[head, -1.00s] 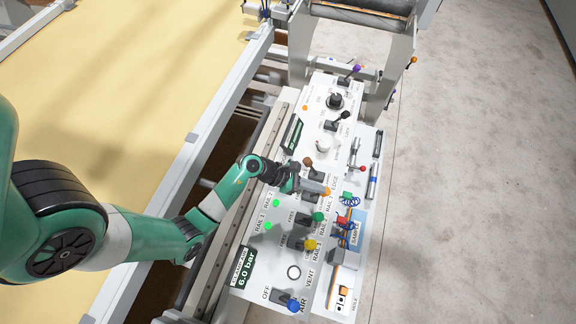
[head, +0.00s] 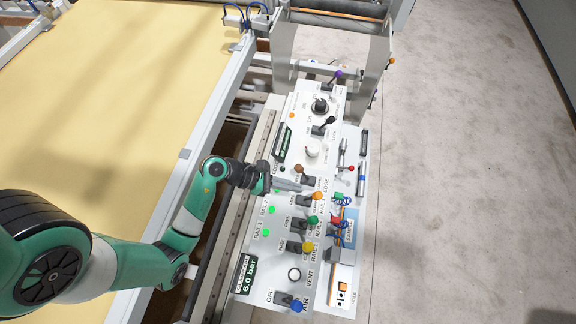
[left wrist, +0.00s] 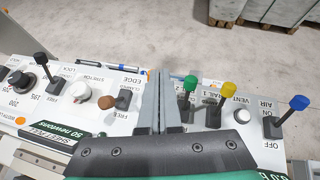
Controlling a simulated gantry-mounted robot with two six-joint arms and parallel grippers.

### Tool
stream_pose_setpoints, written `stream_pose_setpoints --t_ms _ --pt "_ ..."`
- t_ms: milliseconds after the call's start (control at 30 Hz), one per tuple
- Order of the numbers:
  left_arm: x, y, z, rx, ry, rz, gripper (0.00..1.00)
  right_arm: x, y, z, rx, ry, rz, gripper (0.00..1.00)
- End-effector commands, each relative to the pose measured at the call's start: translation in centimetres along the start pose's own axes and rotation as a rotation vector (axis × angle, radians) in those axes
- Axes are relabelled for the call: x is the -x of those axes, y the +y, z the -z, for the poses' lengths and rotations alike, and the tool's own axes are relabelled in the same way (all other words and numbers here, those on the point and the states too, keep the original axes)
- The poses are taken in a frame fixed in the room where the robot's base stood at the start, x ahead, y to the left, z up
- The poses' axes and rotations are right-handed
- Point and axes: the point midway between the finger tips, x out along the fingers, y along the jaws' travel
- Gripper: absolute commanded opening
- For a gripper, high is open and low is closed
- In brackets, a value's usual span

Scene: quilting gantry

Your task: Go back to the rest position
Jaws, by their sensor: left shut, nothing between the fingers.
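My left gripper (head: 272,178) is at the left edge of the control panel (head: 268,290), above it, near the brown-knobbed lever (head: 298,168). In the left wrist view its two grey fingers (left wrist: 161,100) are together with nothing between them. They stand between the brown knob (left wrist: 106,102) and the green-knobbed lever (left wrist: 190,84), hiding part of the panel. My right gripper is not in view.
Two green lamps light beside the rail labels, and a display (head: 246,274) reads 6.0 bar. A side tray (head: 346,275) holds pens and small coloured tools. The cream quilt bed (head: 110,110) lies left, behind a white rail (head: 205,130). The floor at right is clear.

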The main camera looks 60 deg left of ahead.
Motion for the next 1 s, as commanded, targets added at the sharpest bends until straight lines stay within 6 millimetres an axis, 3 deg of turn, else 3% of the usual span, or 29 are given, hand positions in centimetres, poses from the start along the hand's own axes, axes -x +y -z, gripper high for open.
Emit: stream_pose_setpoints --t_ms 200,867,967,1000 --pt "1.8 -0.4 -1.5 0.001 0.0 -0.001 0.0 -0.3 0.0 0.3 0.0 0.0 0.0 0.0" --pt "1.8 -0.6 -1.8 -0.003 0.0 0.007 0.0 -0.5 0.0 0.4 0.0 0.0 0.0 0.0" --pt "1.4 -1.2 -4.5 -0.063 -0.013 0.038 0.0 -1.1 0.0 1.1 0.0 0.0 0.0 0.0" --pt "1.2 -1.3 -6.5 -0.109 -0.027 0.052 0.0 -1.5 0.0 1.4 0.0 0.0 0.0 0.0"
